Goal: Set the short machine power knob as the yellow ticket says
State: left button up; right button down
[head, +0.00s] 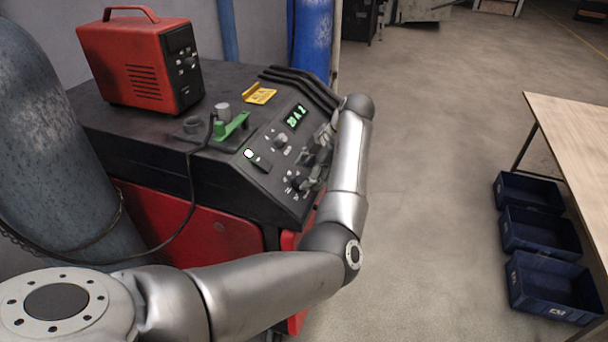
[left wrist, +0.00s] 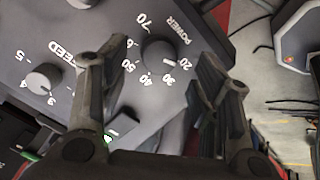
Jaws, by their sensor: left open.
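The black sloped panel (head: 262,185) of the machine carries a green-lit display and knobs. In the left wrist view, the dark round POWER knob (left wrist: 157,50) sits in a scale with 20 to 70 readable. Its pale mark seems to face about 30, though it is small. My left gripper (head: 313,170) is at the panel's lower right. In the left wrist view its open fingers (left wrist: 161,66) stand on either side of the POWER knob; I cannot tell whether they touch it. The yellow ticket (head: 260,94) lies on the machine's top; its print is too small to read. My right gripper is not in view.
The FEED knob (left wrist: 43,79) and a switch (left wrist: 123,124) with a green light are close to my left fingers. A red box unit (head: 142,65) and a green clamp (head: 232,127) are on the machine's top. Blue bins (head: 540,235) stand by a table (head: 570,125) at right.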

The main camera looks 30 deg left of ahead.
aim_at(302, 180)
pick_arm(q)
jog(key=x, duration=0.3)
jog(key=shift+a, duration=0.2)
jog(key=shift+f, duration=0.1)
jog(key=c, duration=1)
jog(key=shift+p, duration=0.3)
jog(key=shift+c, duration=0.2)
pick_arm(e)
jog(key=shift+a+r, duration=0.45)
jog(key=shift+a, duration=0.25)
